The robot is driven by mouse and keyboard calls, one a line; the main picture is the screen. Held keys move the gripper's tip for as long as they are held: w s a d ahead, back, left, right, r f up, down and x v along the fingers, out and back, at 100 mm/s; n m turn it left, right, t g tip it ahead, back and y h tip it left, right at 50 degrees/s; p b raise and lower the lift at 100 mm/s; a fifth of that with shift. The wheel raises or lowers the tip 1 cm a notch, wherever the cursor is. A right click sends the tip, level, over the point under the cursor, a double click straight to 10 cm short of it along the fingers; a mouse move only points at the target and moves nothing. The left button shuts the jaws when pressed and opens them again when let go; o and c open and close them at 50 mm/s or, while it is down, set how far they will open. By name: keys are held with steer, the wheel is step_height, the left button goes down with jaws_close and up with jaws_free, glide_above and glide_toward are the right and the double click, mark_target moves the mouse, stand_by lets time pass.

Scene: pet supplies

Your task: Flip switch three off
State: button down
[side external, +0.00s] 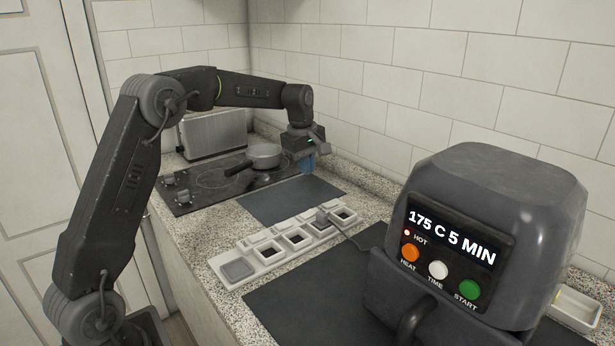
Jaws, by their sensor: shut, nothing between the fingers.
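A pale multi-socket strip (268,266) lies diagonally on the speckled counter. It has a row of dark square sockets, with small raised switches (283,225) along its far side. No numbers are readable, so I cannot tell which switch is three or whether each is on or off. A grey plug with a dark cable (352,241) sits near the strip's right end. My gripper (308,163), with blue fingertips, is shut and empty. It points down beyond the strip, above the back of the counter, apart from the switches.
An air fryer (480,215) reading "175 C 5 MIN" stands at the right front. A pan (265,156) sits on the black hob (190,201), with a metal toaster (213,134) behind. Dark mats (290,199) lie on the counter. A tiled wall bounds the back.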

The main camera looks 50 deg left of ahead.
mark_target(307, 214)
steer(key=f, duration=0.4)
steer(key=w+f, duration=0.1)
steer(key=f, duration=0.7)
steer(key=shift+w+f, duration=0.1)
steer(key=shift+w, duration=0.15)
steer(key=shift+f, duration=0.35)
steer(key=shift+s, duration=0.15)
steer(key=shift+s+r, duration=0.2)
steer(key=shift+s, duration=0.4)
steer(key=shift+r, duration=0.2)
